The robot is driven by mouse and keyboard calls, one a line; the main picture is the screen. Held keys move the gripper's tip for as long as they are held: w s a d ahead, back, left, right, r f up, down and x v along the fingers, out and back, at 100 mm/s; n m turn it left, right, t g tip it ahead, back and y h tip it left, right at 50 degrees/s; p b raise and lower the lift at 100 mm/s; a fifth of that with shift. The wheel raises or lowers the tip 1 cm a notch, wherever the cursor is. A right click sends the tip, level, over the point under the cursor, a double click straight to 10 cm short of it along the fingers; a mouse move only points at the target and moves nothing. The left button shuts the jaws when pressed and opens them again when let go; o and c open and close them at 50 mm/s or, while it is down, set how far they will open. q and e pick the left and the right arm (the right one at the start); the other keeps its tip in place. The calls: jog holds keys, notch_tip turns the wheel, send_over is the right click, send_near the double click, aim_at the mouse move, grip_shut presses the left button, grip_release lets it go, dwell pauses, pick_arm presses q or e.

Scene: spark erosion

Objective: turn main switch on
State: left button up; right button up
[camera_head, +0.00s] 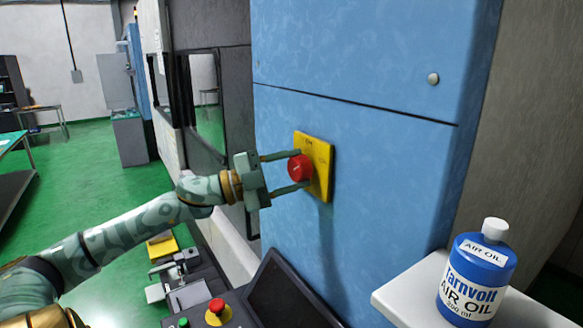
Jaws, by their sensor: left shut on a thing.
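The main switch is a red knob (300,167) on a yellow plate (320,168) fixed to the blue cabinet face (385,190). My left gripper (292,172) reaches in from the left, with one finger above the knob and one below it. The fingers are closed on the knob, and their tips lie close to the yellow plate. The knob's marking and exact angle are too small to read. My right gripper is not in view.
A blue air oil bottle (477,272) stands on a white ledge (415,292) at the lower right. Below the cabinet is a dark control panel with a screen (290,295) and a red button (217,306). Green floor (85,155) lies open at the left.

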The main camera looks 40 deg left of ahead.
pick_arm(q)
jog(key=m+g+p, duration=0.1)
jog(key=m, duration=0.1)
jog(key=m+p, duration=0.1)
jog(key=m, duration=0.1)
jog(key=shift+r+m+g, duration=0.2)
jog(key=shift+m+g, duration=0.1)
jog(key=shift+g, duration=0.1)
jog(key=shift+m+g+y+p, duration=0.45)
jog(key=shift+m+p, duration=0.6)
jog(key=shift+m, duration=0.35)
jog(key=shift+f, duration=0.1)
jog(key=o, duration=1)
jog(key=shift+c, duration=0.2)
